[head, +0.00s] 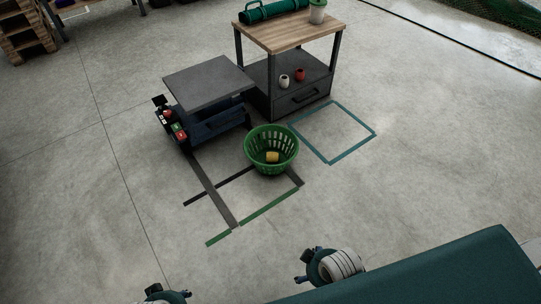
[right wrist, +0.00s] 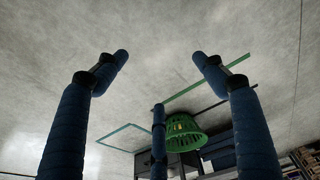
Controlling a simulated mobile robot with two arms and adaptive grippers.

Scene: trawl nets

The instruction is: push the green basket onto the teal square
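The green basket (head: 271,163) is an open-topped, slatted tub standing upright on the floor. A small yellow thing (head: 272,157) lies inside it. The teal square (head: 352,151) is a taped outline on the floor to the right of the basket, with its inside bare. The basket stands outside the outline, near its left corner. My right gripper (head: 309,265) is at the bottom of the head view, well short of the basket. In the right wrist view its fingers (right wrist: 162,62) are spread and empty, with the basket (right wrist: 184,138) beyond them. My left gripper (head: 166,295) is partly cut off at the bottom edge.
A grey-topped cart (head: 209,85) stands behind and left of the basket. A wood-topped workbench (head: 290,33) with a drawer stands behind the basket and square. Dark and green tape (head: 269,207) marks the floor around the basket's front left. The floor in front is clear.

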